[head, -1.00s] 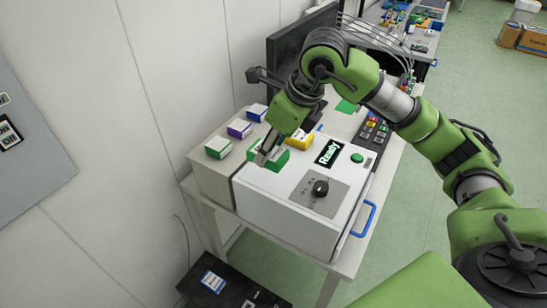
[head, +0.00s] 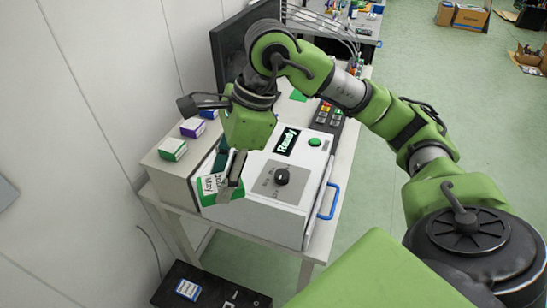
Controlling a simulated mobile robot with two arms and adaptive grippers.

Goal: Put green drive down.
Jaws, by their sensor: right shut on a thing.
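My right gripper (head: 231,184) is shut on the green drive (head: 209,188), a green and white box with a printed label. It holds the drive tilted at the front left edge of the white machine (head: 257,208); I cannot tell whether they touch. Another green and white box (head: 172,149) stands on the grey surface to the left, with a purple one (head: 192,127) and a blue one (head: 208,113) behind it. My left gripper is not in view.
The machine has a "Ready" display (head: 286,142), a black knob (head: 281,177), a green button (head: 314,142) and a blue handle (head: 327,202). A black unit (head: 230,291) with a blue-labelled box (head: 188,290) is below. A dark monitor (head: 229,45) stands behind.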

